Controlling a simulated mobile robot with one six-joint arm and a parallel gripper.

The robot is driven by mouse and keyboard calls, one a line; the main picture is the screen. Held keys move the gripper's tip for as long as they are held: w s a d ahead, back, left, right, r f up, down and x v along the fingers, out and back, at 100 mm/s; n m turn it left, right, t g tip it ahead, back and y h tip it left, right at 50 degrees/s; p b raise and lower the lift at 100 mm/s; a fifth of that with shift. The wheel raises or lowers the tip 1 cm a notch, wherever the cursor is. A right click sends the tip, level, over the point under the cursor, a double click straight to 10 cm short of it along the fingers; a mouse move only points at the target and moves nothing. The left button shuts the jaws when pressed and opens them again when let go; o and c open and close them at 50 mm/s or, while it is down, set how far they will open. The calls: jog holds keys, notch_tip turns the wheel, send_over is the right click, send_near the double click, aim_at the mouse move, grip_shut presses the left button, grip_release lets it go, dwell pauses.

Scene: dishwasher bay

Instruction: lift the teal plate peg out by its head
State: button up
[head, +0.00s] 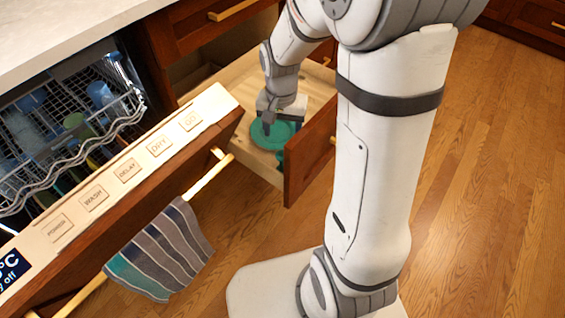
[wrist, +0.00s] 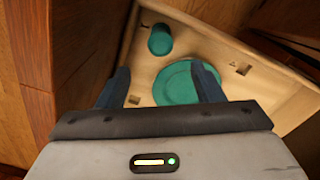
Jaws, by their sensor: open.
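A short teal plate peg (wrist: 160,40) with a rounded head stands in the pale drawer, beyond my fingertips in the wrist view. In the head view a small teal piece (head: 280,157), which looks like the peg, shows partly behind the drawer front. My gripper (wrist: 160,70) is open and empty, its two dark fingers pointing into the drawer. The peg's head lies ahead of the gap between them, apart from both. In the head view my gripper (head: 268,108) hangs over the drawer. How the peg's lower end sits is hidden.
A round teal plate (wrist: 182,84) lies on the drawer floor, partly behind my right finger. Small square holes (wrist: 243,69) show in the floor. The drawer's wooden front (head: 308,150) and the open dishwasher door (head: 125,180) with a striped towel (head: 160,250) stand close by.

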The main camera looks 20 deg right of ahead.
aim_at(280, 154)
notch_tip(280, 154, down, 14)
jog(key=b, duration=0.5)
jog(key=shift+s+d+f+b, duration=0.1)
jog(key=shift+f+b, duration=0.1)
jog(key=shift+b, duration=0.1)
jog(key=shift+r, duration=0.1)
jog(key=shift+c, duration=0.2)
jog(key=c, duration=1)
jog(key=shift+r, duration=0.1)
